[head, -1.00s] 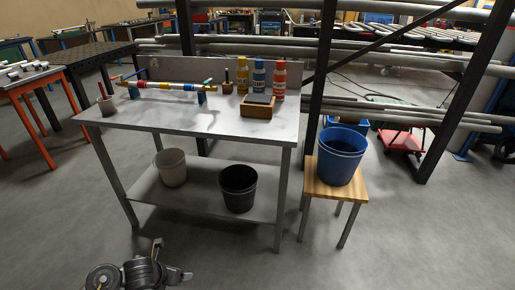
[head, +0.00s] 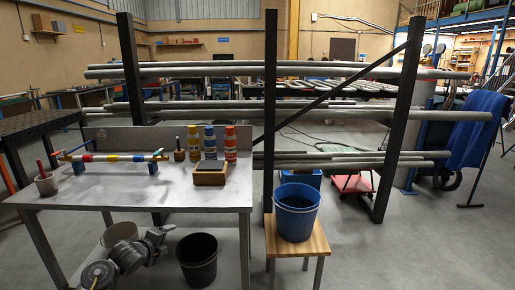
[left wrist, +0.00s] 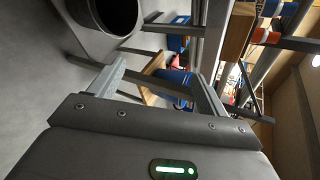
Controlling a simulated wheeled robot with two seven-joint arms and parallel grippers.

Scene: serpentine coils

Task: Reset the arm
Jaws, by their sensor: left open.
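My left gripper (head: 163,234) shows small at the lower left of the head view, in front of the workbench's lower shelf. In the left wrist view its two fingers (left wrist: 160,72) stand wide apart with nothing between them. Part of my left arm covers some of the grey bucket (head: 119,232) in the head view. My right gripper is in neither view.
The workbench (head: 105,192) holds a striped rod (head: 112,157), bottles (head: 230,145) and a wooden box (head: 210,176). A black bucket (head: 197,262) sits below. A blue bucket (head: 296,215) stands on a wooden stool (head: 283,247). A pipe rack (head: 270,110) stands behind.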

